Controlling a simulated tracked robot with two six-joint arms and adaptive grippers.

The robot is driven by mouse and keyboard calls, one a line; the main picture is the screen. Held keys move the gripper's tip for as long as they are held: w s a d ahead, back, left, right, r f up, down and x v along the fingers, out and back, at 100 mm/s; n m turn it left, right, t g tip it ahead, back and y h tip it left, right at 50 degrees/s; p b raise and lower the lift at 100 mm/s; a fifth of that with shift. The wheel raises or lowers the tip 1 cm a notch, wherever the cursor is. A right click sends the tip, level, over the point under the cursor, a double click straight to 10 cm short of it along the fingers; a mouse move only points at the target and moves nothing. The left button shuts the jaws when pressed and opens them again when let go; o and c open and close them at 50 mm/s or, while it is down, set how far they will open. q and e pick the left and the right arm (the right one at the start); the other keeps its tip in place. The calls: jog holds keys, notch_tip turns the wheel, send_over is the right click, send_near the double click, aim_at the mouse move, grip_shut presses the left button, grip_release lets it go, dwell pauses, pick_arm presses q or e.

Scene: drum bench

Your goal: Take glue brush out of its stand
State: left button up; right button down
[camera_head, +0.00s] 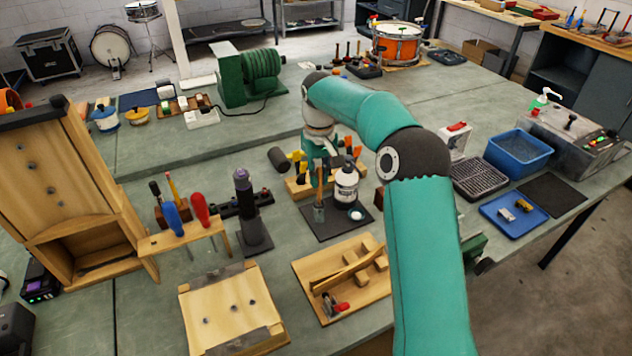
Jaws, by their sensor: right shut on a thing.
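My right arm reaches up from the bottom and bends down behind the bench's middle. Its gripper (319,158) points down, small and partly hidden among the tools, and is shut on the upper handle of the glue brush (320,180). The brush is upright, with a thin wooden handle. Its lower end meets a small grey stand (319,213) on a dark mat (332,228); I cannot tell whether it is still seated inside. My left gripper is not in view.
A wooden rack with orange and yellow clamps (298,188) is close behind the brush. A dark upright tool (246,205) stands left. A wooden tray (317,272) lies in front. A blue bin (518,152) is at right.

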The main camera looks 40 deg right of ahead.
notch_tip(320, 180, up, 9)
jog(key=shift+w+f+p, duration=0.1)
jog(key=shift+f+p, duration=0.1)
jog(key=shift+p, duration=0.5)
notch_tip(320, 180, up, 10)
jog(key=p, duration=0.4)
jog(key=shift+p, duration=0.35)
jog(key=shift+f, duration=0.15)
